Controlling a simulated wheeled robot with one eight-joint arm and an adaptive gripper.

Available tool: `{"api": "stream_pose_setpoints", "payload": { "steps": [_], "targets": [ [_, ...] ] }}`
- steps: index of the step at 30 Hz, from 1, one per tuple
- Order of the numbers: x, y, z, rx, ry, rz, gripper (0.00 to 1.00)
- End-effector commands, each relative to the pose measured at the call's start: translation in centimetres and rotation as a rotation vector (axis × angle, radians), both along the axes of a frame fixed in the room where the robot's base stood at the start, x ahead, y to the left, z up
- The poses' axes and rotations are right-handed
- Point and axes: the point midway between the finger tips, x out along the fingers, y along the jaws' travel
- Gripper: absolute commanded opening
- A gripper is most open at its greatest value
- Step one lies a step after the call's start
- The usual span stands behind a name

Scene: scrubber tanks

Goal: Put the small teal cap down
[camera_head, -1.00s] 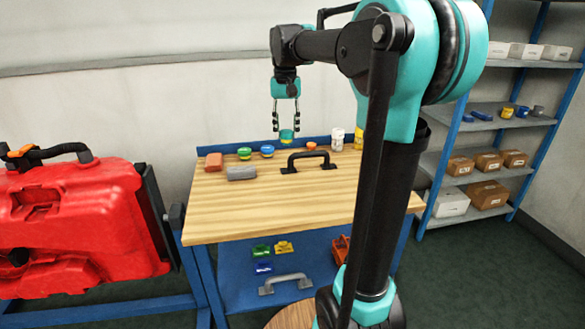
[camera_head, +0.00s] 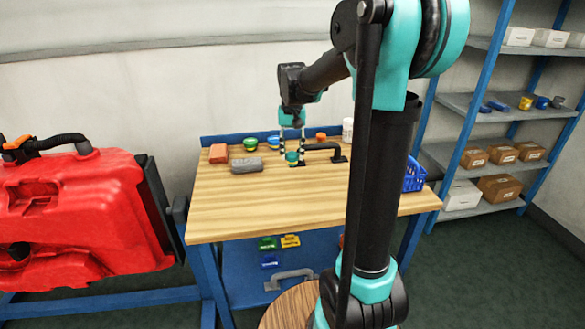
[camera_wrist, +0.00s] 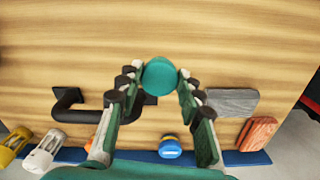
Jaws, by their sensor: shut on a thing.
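The small teal cap (camera_head: 292,157) is between the fingertips of my gripper (camera_head: 292,154), over the wooden tabletop (camera_head: 290,205) behind its middle. In the wrist view the cap (camera_wrist: 160,75) shows as a round teal top, with a finger on each side; my gripper (camera_wrist: 158,82) is shut on it. The cap is low near the wood, but I cannot tell whether it touches. The black handle (camera_head: 323,152) is just to its right in the head view.
A grey block (camera_head: 247,166), reddish block (camera_head: 218,153), green cap (camera_head: 250,144), blue cap (camera_head: 273,141) and orange cap (camera_head: 320,136) are nearby. The front tabletop is clear.

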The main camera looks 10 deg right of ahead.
Motion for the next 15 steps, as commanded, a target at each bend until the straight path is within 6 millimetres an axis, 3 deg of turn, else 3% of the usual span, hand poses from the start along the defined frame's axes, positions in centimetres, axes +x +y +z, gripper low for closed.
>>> {"api": "stream_pose_setpoints", "payload": {
  "steps": [15],
  "targets": [
    [0.0, 0.0, -5.8, 0.000, 0.000, 0.000, 0.17]
  ]
}}
